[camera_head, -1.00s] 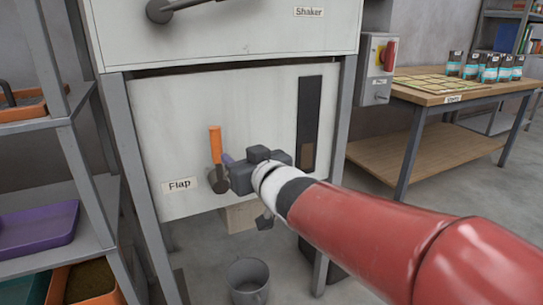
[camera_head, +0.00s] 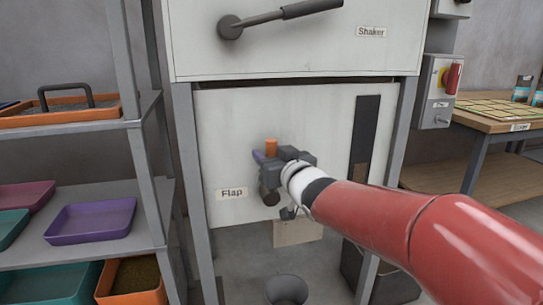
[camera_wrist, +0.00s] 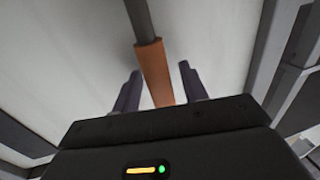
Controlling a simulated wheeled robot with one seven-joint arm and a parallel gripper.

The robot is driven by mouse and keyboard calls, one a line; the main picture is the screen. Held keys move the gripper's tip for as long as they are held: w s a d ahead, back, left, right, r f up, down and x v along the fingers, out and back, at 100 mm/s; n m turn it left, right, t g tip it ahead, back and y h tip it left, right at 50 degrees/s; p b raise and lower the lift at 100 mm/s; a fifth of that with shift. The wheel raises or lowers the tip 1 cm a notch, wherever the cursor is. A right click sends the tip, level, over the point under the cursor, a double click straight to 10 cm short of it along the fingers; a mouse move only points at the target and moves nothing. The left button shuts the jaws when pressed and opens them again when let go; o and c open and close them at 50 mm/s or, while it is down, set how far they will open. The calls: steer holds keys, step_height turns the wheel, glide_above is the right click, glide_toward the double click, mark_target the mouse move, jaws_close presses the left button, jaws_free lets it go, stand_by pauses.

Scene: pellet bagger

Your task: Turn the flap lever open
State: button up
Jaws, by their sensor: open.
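The flap lever has an orange handle (camera_head: 271,146) that stands upright above its dark pivot (camera_head: 268,195), beside the "Flap" label (camera_head: 232,194) on the pale machine panel. My gripper (camera_head: 260,156) is at the handle and hides its middle. In the wrist view the orange handle (camera_wrist: 154,75) runs between my two open purple-grey fingers (camera_wrist: 158,85), with a gap showing on both sides. The dark lever rod (camera_wrist: 141,20) continues to the top of that view.
The shaker lever (camera_head: 270,20) is on the upper panel. A shelf rack (camera_head: 146,170) with coloured trays stands at left. A grey bucket (camera_head: 286,289) stands on the floor below. A switch box (camera_head: 437,90) and a wooden table (camera_head: 480,122) are at right.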

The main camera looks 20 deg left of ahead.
jaws_close()
steer(key=shift+d, duration=0.1)
steer(key=w+d+f+m+t, duration=0.2)
steer(key=w+d+f+m, duration=0.3)
steer(key=m, duration=0.8)
steer(key=shift+w+d+f+m+t, duration=0.15)
steer(key=shift+d+f+m+t, duration=0.4)
steer(key=shift+d, duration=1.25)
steer(key=shift+f, duration=0.2)
